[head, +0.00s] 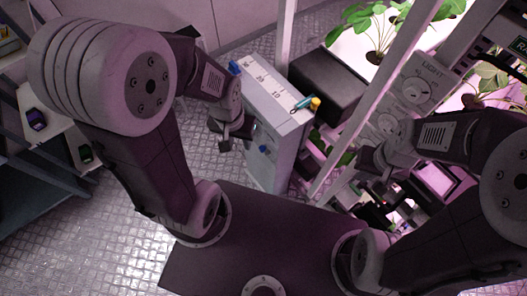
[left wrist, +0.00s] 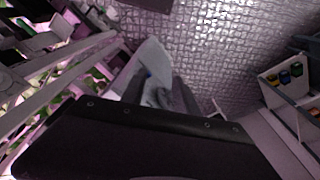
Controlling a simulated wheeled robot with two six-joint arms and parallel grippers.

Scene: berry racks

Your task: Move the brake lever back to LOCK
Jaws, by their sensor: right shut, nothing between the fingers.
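I cannot make out a brake lever or a LOCK marking for certain in either view. A pale cabinet (head: 277,100) with a numbered scale on top stands at the middle of the head view, with a blue knob (head: 264,148) on its near side. My left gripper (head: 233,137) is open and empty, just left of that side and apart from the knob. In the left wrist view, its fingers (left wrist: 160,95) stand apart in front of a pale panel with a small blue spot (left wrist: 148,74). My right gripper (head: 371,163) is shut and empty beside the rack at right.
A grey panel marked LIGHT (head: 417,88) with a round dial is on the right rack. A black box (head: 326,86) stands behind the cabinet. Plants (head: 376,30) are at upper right. Shelves line the left. Textured floor (head: 115,235) is bare at lower left.

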